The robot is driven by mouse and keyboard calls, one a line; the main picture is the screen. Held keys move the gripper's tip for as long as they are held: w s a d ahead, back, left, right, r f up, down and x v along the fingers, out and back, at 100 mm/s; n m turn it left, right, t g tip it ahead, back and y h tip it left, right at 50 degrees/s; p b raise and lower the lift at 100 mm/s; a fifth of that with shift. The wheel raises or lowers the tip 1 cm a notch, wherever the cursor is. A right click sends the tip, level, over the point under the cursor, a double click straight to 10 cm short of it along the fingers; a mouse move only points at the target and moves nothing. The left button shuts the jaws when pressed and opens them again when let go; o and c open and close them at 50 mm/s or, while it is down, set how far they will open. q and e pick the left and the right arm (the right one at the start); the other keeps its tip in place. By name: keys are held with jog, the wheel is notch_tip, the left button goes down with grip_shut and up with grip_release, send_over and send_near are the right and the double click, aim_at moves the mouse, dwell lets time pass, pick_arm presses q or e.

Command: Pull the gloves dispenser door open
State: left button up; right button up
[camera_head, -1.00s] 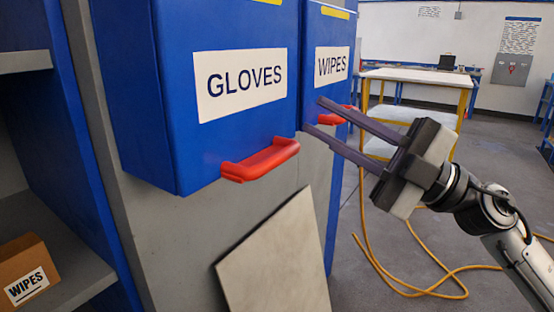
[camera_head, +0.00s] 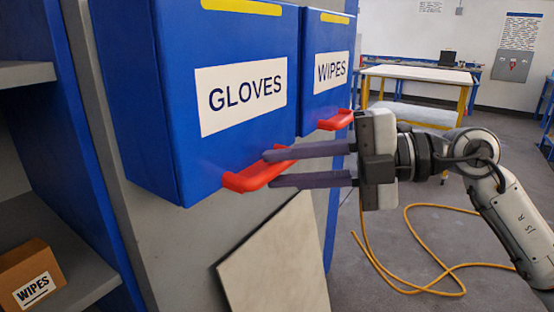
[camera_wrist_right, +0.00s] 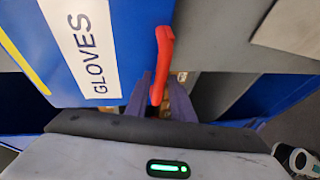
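The blue gloves dispenser (camera_head: 230,50) is on the grey panel, with a white GLOVES label on its front. A red handle (camera_head: 240,181) runs along its lower edge. The door looks closed. My right gripper (camera_head: 268,169) comes in from the right, fingers level and apart, one above and one below the handle's near right part. In the right wrist view the red handle (camera_wrist_right: 164,55) reaches down between the fingers of my right gripper (camera_wrist_right: 160,85). The fingers do not look clamped on it; exact contact is hard to tell. My left gripper is out of view.
A blue wipes dispenser (camera_head: 328,65) with its own red handle (camera_head: 337,120) is just right, close to my right gripper. A tilted pale board (camera_head: 275,260) stands below. A yellow hose (camera_head: 430,287) lies on the floor. A wipes box (camera_head: 30,275) sits on the left shelf.

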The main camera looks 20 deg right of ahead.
jog(key=shift+x, duration=0.85)
grip_shut()
